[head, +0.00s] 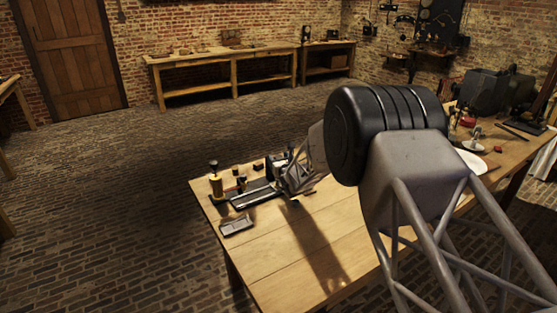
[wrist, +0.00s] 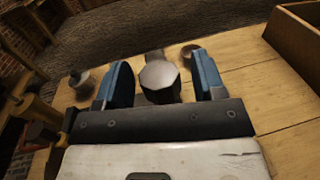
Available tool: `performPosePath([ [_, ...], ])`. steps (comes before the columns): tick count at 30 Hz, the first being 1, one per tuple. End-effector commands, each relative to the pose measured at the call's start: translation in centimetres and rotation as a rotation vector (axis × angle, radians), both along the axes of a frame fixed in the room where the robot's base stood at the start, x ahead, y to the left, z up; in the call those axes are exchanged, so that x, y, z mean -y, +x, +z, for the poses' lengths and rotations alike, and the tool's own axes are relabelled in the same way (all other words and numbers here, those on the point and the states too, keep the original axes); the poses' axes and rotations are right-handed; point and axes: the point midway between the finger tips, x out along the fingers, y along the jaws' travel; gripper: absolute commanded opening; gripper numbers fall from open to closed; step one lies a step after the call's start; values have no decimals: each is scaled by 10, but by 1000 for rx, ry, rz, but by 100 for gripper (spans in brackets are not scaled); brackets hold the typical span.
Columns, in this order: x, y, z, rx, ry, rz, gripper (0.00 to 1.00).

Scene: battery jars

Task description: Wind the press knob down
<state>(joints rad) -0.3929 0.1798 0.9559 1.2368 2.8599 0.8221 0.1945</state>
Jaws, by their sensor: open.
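A grey faceted knob (wrist: 160,82), which looks like the press knob, shows between my gripper's blue fingers in the wrist view. My gripper (wrist: 158,63) is open, with one finger on each side of the knob. I see a gap at each side; I cannot tell how deep the knob sits between the fingers. In the head view my gripper (head: 285,182) is low over the left part of the workbench (head: 285,265), beside a dark rail-like fixture (head: 250,197). The knob cannot be made out there.
A brass-coloured cylinder with a dark top (head: 216,186) stands at the bench's left corner. A small grey tray (head: 237,225) lies in front of it. Small dark pieces (head: 258,166) stand behind the fixture. In the wrist view, a wooden box (wrist: 298,42) is at the right. The bench's front is clear.

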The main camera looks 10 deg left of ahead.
Motion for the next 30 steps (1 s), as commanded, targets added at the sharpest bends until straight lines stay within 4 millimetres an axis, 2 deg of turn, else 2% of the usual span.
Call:
performPosePath([
  [8, 8, -11, 0, 0, 0, 0, 63],
  [24, 38, -55, 1, 0, 0, -1, 63],
  [30, 43, -62, 1, 1, 1, 0, 63],
])
